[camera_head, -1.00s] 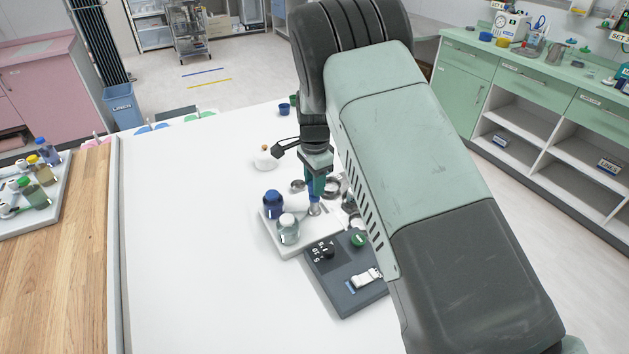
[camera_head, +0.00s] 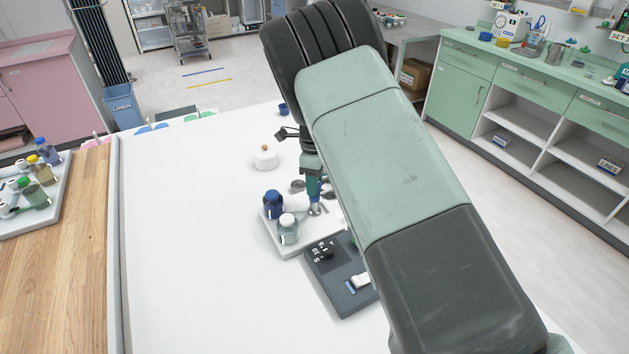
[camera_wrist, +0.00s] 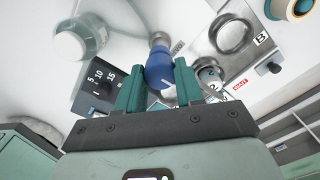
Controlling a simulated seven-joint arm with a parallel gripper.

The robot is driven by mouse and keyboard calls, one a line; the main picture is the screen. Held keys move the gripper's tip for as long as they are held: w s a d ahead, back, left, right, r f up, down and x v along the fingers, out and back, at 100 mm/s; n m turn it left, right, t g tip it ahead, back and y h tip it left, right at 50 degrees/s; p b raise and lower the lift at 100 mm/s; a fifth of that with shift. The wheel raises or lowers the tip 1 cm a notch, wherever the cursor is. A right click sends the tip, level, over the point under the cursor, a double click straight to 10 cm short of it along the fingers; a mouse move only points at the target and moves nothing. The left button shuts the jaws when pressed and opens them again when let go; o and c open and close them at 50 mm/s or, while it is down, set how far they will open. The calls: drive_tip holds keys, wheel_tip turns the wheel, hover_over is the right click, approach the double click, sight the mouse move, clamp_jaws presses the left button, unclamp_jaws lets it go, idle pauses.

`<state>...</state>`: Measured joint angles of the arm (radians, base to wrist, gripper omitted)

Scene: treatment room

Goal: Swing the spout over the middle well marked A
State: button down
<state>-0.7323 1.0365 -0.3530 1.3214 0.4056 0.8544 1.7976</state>
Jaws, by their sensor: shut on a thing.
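My gripper (camera_head: 313,178) is low over the white tray (camera_head: 288,246), with its green fingers (camera_wrist: 131,88) around a blue grip (camera_wrist: 159,70). A metal ring-shaped well (camera_wrist: 233,34) stands beside a label B (camera_wrist: 262,39) in the wrist view. A well marked A cannot be read; the fingers and blue grip hide part of the metal plate.
A dark control box (camera_head: 340,290) with a black dial (camera_head: 326,250) sits in front of the tray. A white lidded pot (camera_head: 265,157) is behind. The white table's left side is clear.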

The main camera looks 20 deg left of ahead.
drive_tip(key=shift+m, duration=0.3)
drive_tip(key=c, duration=0.7)
unclamp_jaws()
wheel_tip(320, 180, up, 11)
drive_tip(key=shift+f, duration=0.1)
